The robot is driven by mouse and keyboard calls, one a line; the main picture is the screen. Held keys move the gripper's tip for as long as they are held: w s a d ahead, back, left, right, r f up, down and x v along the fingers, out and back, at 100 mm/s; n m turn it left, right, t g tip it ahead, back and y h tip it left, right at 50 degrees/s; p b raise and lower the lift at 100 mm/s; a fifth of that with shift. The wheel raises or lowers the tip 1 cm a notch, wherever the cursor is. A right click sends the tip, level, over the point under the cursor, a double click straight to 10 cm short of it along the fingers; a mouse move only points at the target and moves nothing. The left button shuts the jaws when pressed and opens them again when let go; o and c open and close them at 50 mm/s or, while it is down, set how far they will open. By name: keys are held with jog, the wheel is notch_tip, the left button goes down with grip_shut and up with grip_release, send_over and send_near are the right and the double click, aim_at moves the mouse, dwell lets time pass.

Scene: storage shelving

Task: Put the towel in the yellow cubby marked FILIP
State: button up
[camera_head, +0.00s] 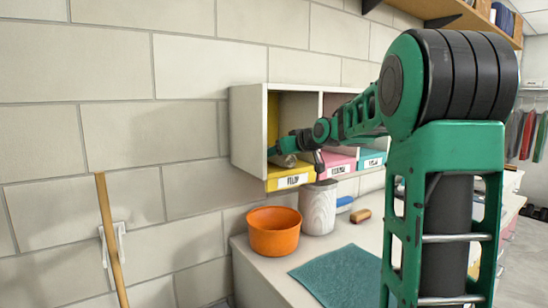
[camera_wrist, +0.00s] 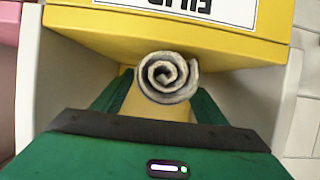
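The towel is a pale grey roll. In the wrist view the spiral end of the towel (camera_wrist: 167,77) faces the camera. My gripper (camera_wrist: 165,95) has one green finger on each side of it, and both fingers meet the roll's edges; the fingertips are partly hidden behind it. The yellow cubby (camera_wrist: 265,55) marked FILIP appears upside down there. In the head view the yellow cubby (camera_head: 290,182) is the leftmost one, and my gripper (camera_head: 285,151) is at its opening with the towel (camera_head: 284,160) just above the yellow floor.
A pink cubby (camera_head: 341,168) and a teal cubby (camera_head: 372,162) stand to the right. Below are an orange pot (camera_head: 274,232), a pale wood-grained canister (camera_head: 318,208) and a teal mat (camera_head: 341,279) on the counter. The cubby's white side wall (camera_head: 246,130) is close to my gripper.

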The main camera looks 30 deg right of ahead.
jog(key=v, duration=1.2)
jog(key=s+a+f+m+g, duration=0.35)
jog(key=s+f+g, duration=0.35)
jog(key=s+f, duration=1)
jog(key=s+a+f+m+g, duration=0.1)
jog(key=s+f+g, duration=0.1)
jog(key=s+f, duration=0.2)
jog(key=s+a+f+m+g, duration=0.1)
jog(key=s+f, duration=0.3)
jog(key=s, duration=0.4)
jog(key=s+a+f+m+g, duration=0.1)
jog(key=s+a+f+g, duration=0.2)
jog(key=s+f, duration=0.2)
jog(key=shift+s+a+g, duration=0.2)
jog(key=shift+s+g, duration=0.1)
jog(key=shift+s, duration=0.6)
